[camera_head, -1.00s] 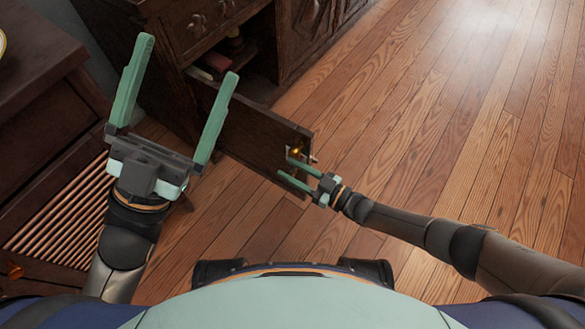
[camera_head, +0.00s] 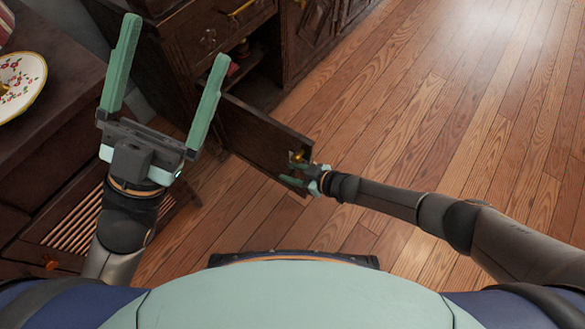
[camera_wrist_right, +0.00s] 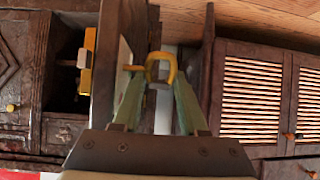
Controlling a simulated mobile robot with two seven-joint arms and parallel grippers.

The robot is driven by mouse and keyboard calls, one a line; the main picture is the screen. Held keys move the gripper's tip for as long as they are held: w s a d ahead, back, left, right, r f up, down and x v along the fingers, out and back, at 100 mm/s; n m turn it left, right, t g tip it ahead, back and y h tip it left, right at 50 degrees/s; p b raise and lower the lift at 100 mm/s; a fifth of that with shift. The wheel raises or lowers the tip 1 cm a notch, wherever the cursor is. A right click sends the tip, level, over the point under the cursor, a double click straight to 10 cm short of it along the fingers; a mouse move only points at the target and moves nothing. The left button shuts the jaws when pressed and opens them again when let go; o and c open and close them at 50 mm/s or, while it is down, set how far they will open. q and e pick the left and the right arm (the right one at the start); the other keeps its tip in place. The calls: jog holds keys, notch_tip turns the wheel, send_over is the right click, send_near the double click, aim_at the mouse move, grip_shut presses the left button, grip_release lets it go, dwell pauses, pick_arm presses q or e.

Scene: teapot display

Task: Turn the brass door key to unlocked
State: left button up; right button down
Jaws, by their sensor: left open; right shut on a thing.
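The dark wooden cabinet door (camera_head: 255,133) stands swung open in the head view. The brass key (camera_head: 298,156) sits near the door's free edge. In the right wrist view the key's yellow bow (camera_wrist_right: 160,68) shows between the fingertips of my right gripper (camera_wrist_right: 158,84), which is shut on it. In the head view this gripper (camera_head: 297,173) is at the door's edge, its fingers partly hidden. A brass lock part (camera_wrist_right: 85,68) shows on the door's other side in the wrist view. My left gripper (camera_head: 168,45) is wide open and empty, left of the door.
The carved dark cabinet (camera_head: 185,40) stands behind the door, its compartment partly visible. A dark chest with slatted front (camera_head: 75,210) is at the left, with a flowered plate (camera_head: 28,72) on top. The wooden floor (camera_head: 450,120) at the right is clear.

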pick_arm(q)
jog(key=shift+a+r+t+y, duration=0.1)
jog(key=shift+r+t+y, duration=0.25)
jog(key=shift+t+y, duration=0.05)
pick_arm(e)
jog(key=shift+h, duration=0.3)
pick_arm(q)
jog(key=shift+f, duration=0.1)
pick_arm(e)
jog(key=c, duration=0.7)
grip_release()
jog(key=shift+d+r, duration=0.1)
jog(key=shift+d, duration=0.05)
pick_arm(q)
notch_tip(320, 180, up, 5)
jog(key=p, duration=0.5)
jog(key=w+a+f+n+g+y+p, duration=0.1)
jog(key=w+f+n+y, duration=0.2)
jog(key=f, duration=0.4)
jog(key=w+f+n+g+y+p, duration=0.1)
jog(key=w+f+n+g+y, duration=0.1)
jog(key=f, duration=0.5)
jog(key=shift+w+a+n+y, duration=0.4)
jog(key=shift+w+n+y, duration=0.5)
jog(key=shift+y, duration=1)
pick_arm(e)
jog(key=shift+v, duration=6.1)
